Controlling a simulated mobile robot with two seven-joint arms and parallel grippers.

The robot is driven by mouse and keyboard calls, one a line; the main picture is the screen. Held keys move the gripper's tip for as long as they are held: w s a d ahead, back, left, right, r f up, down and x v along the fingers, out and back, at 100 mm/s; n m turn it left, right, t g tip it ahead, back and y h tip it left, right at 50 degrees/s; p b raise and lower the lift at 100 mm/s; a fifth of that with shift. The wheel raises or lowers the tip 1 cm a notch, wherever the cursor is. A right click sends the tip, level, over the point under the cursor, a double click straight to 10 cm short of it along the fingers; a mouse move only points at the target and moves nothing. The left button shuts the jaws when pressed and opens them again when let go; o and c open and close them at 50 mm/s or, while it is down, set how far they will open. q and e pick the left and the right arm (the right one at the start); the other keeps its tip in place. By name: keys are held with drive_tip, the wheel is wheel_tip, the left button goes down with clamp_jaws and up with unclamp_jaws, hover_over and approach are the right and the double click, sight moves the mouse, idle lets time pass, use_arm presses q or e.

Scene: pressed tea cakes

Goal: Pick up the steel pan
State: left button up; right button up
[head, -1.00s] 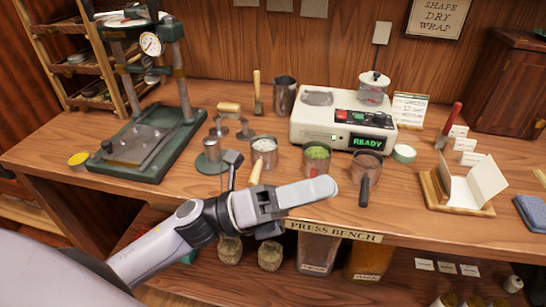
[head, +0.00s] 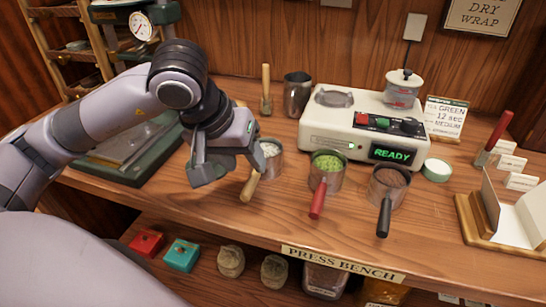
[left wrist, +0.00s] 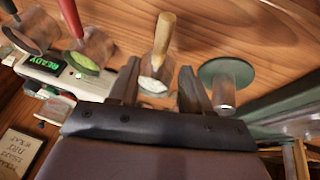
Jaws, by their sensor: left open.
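Three small steel pans stand in a row on the bench. The left one (head: 275,168) holds something white and has a wooden handle (head: 250,187). The middle one (head: 327,184) holds green material and has a red handle. The right one (head: 388,200) holds brown material and has a black handle. My left gripper (head: 230,168) is open and empty, just left of the wooden-handled pan. In the left wrist view that pan (left wrist: 160,68) shows between the open fingers, partly hidden; contact cannot be told. My right gripper is not in view.
A white machine (head: 345,135) reading READY stands behind the pans, with a metal cup (head: 297,95) to its left. A green press base (head: 125,172) is behind my left arm. A card holder (head: 470,220) stands at right. The front strip of bench is clear.

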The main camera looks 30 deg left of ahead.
sight(254, 173)
use_arm(q)
drive_tip(key=x, duration=0.6)
drive_tip(key=shift+w+f, duration=0.2)
drive_tip(key=shift+f, duration=0.05)
drive_tip(key=shift+r, duration=0.1)
clamp_jaws()
